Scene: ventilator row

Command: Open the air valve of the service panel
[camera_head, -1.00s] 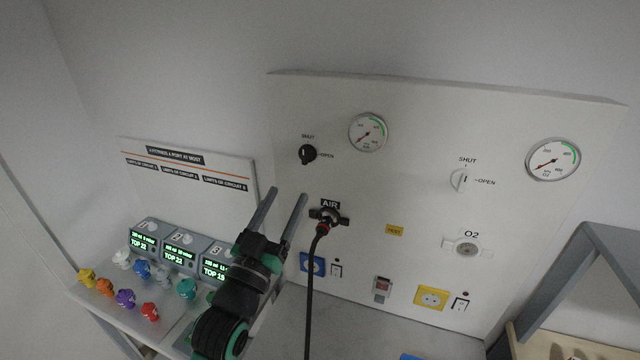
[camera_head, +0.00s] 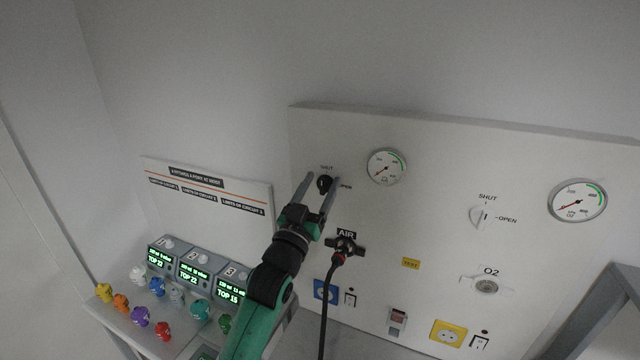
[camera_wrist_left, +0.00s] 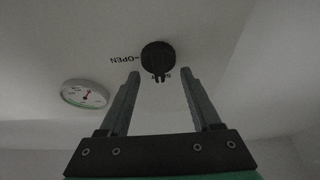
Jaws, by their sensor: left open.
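The service panel (camera_head: 420,230) stands against the wall. Its black air valve knob (camera_head: 325,184) sits at the upper left of the panel, with SHUT printed above it and OPEN to its right. My left gripper (camera_head: 323,180) is open, and in the head view its fingers reach up on both sides of the knob. In the left wrist view the knob (camera_wrist_left: 158,58) lies just beyond and between the fingertips (camera_wrist_left: 161,74), with its pointer toward SHUT. I cannot tell whether the fingers touch it. My right gripper is out of view.
The air gauge (camera_head: 386,167) is right of the knob. A black hose (camera_head: 325,300) hangs from the AIR outlet (camera_head: 345,246) below. The O2 valve (camera_head: 482,216) is farther right. Ventilator units (camera_head: 198,268) and colored connectors (camera_head: 141,316) stand at lower left.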

